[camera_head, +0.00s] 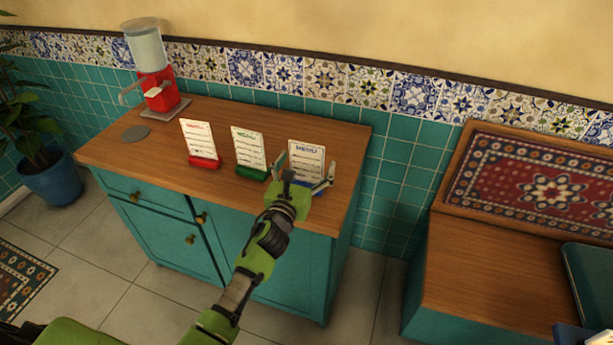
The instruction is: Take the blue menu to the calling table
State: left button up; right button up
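The blue menu (306,157) is a white card in a blue base, upright near the right end of the wooden-topped teal cabinet. My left gripper (304,168) is in front of it with its fingers spread, one at each side of the card. The gripper hides most of the blue base, and I cannot tell whether the fingers touch the menu. My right gripper is not in view. I cannot pick out a calling table for certain.
A red-based menu (199,142) and a green-based menu (248,151) stand to the left. A red dispenser (159,92) is farther left on the cabinet top (225,116). A bench with a patterned cushion (545,190) is at right. A potted plant (52,180) stands at left.

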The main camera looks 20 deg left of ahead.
pick_arm(q)
jog(key=c, duration=1.1)
jog(key=shift+c, duration=0.2)
